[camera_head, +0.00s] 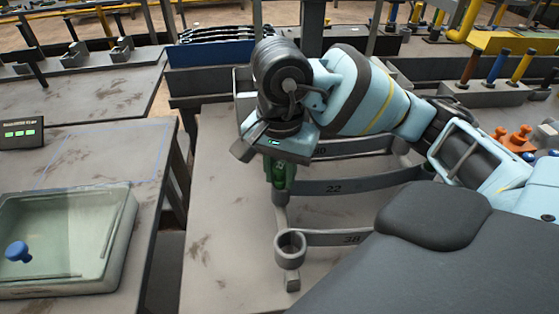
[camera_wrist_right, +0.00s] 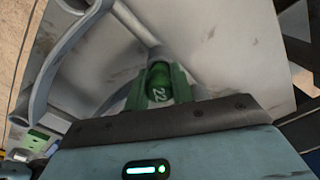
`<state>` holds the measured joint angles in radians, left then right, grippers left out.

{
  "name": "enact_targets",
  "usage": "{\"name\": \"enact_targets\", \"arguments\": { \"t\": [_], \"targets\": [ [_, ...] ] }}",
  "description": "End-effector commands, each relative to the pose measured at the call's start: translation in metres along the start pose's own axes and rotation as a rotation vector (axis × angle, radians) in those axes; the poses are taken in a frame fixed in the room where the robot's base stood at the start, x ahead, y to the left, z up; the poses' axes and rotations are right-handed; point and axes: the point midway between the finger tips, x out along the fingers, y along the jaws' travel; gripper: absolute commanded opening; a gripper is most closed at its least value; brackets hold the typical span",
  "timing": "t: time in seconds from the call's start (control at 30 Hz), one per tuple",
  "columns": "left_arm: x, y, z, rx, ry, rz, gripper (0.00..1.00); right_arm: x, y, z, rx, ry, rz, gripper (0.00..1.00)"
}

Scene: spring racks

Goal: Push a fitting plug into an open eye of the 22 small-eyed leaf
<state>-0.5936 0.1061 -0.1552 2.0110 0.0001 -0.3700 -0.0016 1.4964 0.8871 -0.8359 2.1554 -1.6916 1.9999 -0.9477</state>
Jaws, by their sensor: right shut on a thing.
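My right gripper (camera_head: 282,178) points down at the near end of the leaf marked 22 (camera_head: 335,187). It is shut on a green plug (camera_wrist_right: 160,82) marked 22, which shows between the fingers in the right wrist view. The fingers and the plug hide the eye of leaf 22 in the head view, so I cannot tell whether the plug is in the eye or only above it. My left gripper is not in view.
A leaf marked 38 (camera_head: 345,238) with a large open eye lies nearer. Another leaf (camera_head: 345,148) lies behind. A shallow tray (camera_head: 122,235) at the left holds a blue plug (camera_head: 17,251). Orange plugs (camera_head: 513,137) stand at the right. The bench left of the leaves is clear.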

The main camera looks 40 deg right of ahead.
Motion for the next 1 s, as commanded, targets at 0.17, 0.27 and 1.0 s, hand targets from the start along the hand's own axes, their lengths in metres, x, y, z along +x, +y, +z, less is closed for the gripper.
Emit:
{"name": "enact_targets", "arguments": {
  "t": [0.17, 0.27, 1.0],
  "targets": [
    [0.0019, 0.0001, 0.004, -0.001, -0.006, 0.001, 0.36, 0.0059, 0.0001, 0.0008, -0.001, -0.003, 0.004, 0.07],
    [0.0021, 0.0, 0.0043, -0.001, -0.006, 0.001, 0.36, 0.0064, 0.0001, 0.0009, -0.001, -0.003, 0.004, 0.29],
    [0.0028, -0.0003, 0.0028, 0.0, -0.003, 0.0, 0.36, 0.0071, 0.0002, 0.0015, -0.003, -0.005, 0.006, 0.71]
  ]
}}
